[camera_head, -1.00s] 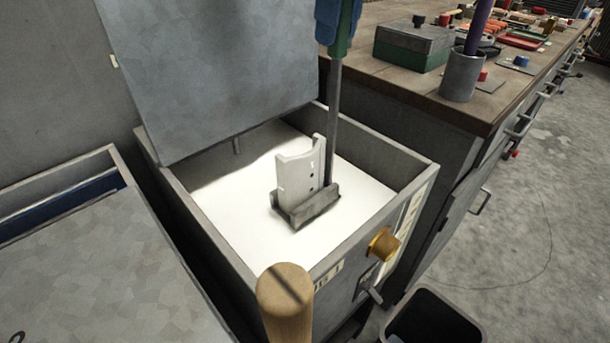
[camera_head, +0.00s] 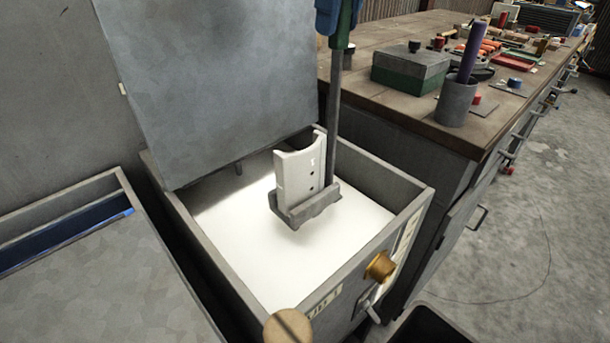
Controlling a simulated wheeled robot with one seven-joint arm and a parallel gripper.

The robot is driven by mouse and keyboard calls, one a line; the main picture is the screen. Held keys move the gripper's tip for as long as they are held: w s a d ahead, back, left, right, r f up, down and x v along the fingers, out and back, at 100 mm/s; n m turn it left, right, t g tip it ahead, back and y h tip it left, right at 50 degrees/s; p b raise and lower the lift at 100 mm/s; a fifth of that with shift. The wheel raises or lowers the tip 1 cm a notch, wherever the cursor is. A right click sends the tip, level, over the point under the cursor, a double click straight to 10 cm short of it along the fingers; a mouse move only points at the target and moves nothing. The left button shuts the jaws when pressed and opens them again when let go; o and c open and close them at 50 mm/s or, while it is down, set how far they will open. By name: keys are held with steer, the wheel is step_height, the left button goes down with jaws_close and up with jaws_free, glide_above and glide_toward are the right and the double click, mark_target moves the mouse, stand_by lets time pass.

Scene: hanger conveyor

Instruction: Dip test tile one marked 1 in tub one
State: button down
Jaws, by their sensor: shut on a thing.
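Tub one (camera_head: 409,217) is an open grey metal tub of bright white liquid, with a partly readable front label (camera_head: 324,302) ending in 1. The white test tile (camera_head: 296,175) stands upright, with a notched top edge and dark spots; I cannot read its mark. A grey holder (camera_head: 306,205) at the foot of a long rod (camera_head: 333,115) grips its lower end. Holder and tile are inside the tub's outline, seemingly just above the liquid. My gripper (camera_head: 328,15), only partly in view at the top edge, is shut on the rod's green handle (camera_head: 342,35).
A raised grey lid (camera_head: 215,80) stands behind the tub. A brass knob (camera_head: 380,266) sticks out in front. A wooden round end (camera_head: 287,326) is at the bottom. At right, a workbench (camera_head: 395,40) carries a green box (camera_head: 410,70) and a grey cup (camera_head: 456,103).

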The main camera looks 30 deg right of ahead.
steer(key=shift+r+p, duration=1.45)
steer(key=shift+r, duration=1.7)
